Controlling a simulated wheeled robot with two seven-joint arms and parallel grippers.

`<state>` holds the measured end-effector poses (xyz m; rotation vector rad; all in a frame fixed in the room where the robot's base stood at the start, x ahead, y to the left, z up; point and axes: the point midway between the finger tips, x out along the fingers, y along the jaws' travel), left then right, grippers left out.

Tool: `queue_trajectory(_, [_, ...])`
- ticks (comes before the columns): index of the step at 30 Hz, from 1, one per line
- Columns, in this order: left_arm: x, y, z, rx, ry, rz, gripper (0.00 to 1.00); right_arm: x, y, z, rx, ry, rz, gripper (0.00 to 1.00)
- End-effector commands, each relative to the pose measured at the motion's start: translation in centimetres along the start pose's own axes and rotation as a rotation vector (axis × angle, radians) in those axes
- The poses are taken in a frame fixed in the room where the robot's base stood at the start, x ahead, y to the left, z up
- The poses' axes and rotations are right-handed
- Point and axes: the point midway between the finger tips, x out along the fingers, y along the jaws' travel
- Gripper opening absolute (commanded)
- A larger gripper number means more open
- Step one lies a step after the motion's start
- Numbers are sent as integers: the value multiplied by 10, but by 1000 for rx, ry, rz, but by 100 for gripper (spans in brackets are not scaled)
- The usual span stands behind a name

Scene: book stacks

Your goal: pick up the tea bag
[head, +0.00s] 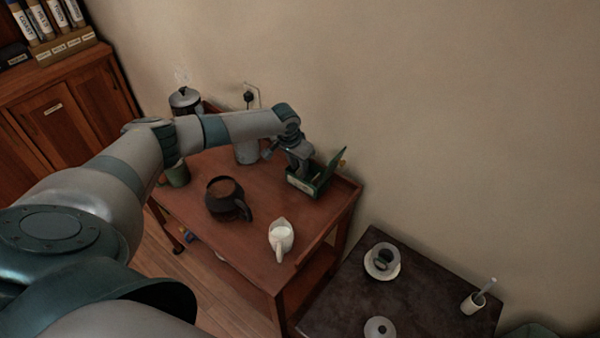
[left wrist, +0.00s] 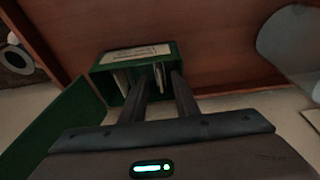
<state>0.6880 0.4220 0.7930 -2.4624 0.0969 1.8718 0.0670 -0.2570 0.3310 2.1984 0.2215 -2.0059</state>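The tea bags stand in a small green box (head: 302,186) with its lid (head: 333,168) open, at the right back of the wooden trolley. In the left wrist view the box (left wrist: 118,57) has a pale label, and thin pale tea bags (left wrist: 122,80) show inside. Another tea bag (left wrist: 158,76) shows between my fingers. My left gripper (head: 299,171) is over the box, pointing down. In the left wrist view its two fingers (left wrist: 159,82) are apart and their tips reach into the box opening. Whether they touch a bag is not clear. My right gripper is not in view.
On the trolley top (head: 265,194) stand a dark teapot (head: 226,198), a white milk jug (head: 281,236), a green cup (head: 177,174) and a metallic canister (head: 246,151). The wall is close behind.

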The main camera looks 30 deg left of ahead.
Motion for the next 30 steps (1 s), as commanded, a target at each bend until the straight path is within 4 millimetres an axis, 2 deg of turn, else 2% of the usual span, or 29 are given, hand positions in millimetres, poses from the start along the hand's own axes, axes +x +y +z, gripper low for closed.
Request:
queue_trajectory(10, [0, 0, 0, 0, -1, 0, 28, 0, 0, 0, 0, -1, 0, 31])
queue_trajectory(11, [0, 0, 0, 0, -1, 0, 26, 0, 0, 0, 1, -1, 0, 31])
queue_trajectory(14, [0, 0, 0, 0, -1, 0, 2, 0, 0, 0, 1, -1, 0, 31])
queue_trajectory(15, [0, 0, 0, 0, -1, 0, 0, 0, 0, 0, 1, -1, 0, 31])
queue_trajectory(30, [-2, 0, 0, 0, -1, -1, 0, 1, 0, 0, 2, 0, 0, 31])
